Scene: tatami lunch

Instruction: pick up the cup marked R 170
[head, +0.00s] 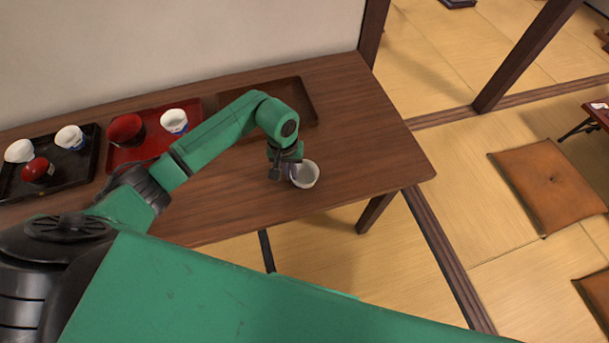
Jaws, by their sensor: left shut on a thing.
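My left gripper (286,173) reaches over the wooden table from the left and is shut on a white cup (306,175) near the table's right front edge. The cup's open top faces up and it looks empty. Its outer side is mostly hidden, and no R 170 marking can be read. I cannot tell whether its base touches the table. Other white cups show a little blue: one (174,121) is on the red tray, and one (70,138) is on the black tray. My right gripper is not in view.
The wooden table (370,130) stands against a wall. The black tray (88,178) also holds a white cup (19,151) and a red bowl (38,170). The red tray (150,150) holds a red bowl (126,130). A brown tray (305,92) lies behind my left arm. Cushions (550,185) lie on the tatami.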

